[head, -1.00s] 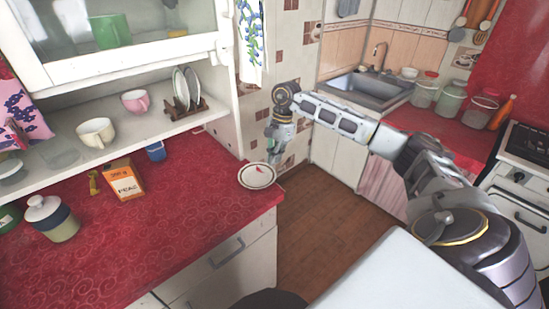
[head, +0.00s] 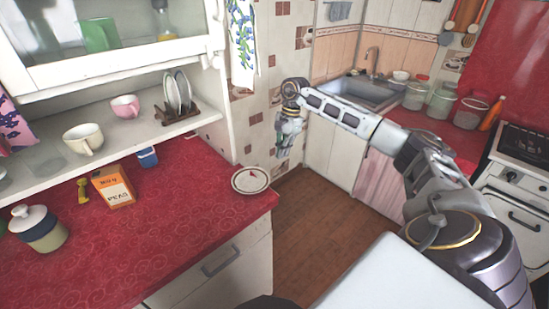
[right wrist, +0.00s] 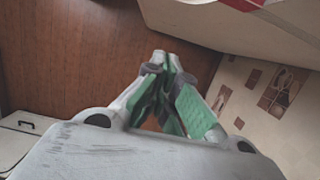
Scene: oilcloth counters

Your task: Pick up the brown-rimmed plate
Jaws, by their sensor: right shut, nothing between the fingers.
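The brown-rimmed plate (head: 250,181) lies flat on the red counter (head: 180,220), near its right end by the tiled wall. It is white with a dark rim and a small red mark. My right gripper (head: 283,152) is in the air to the right of the plate and apart from it, past the counter's end. In the right wrist view its green-padded fingers (right wrist: 166,70) are closed together with nothing between them. The plate does not show clearly in that view. My left gripper is not in view.
An orange box (head: 113,186), a blue container (head: 147,157) and a lidded jar (head: 40,229) stand on the counter. The shelf above holds cups (head: 83,138) and a plate rack (head: 177,113). Open floor (head: 315,225) lies right of the counter.

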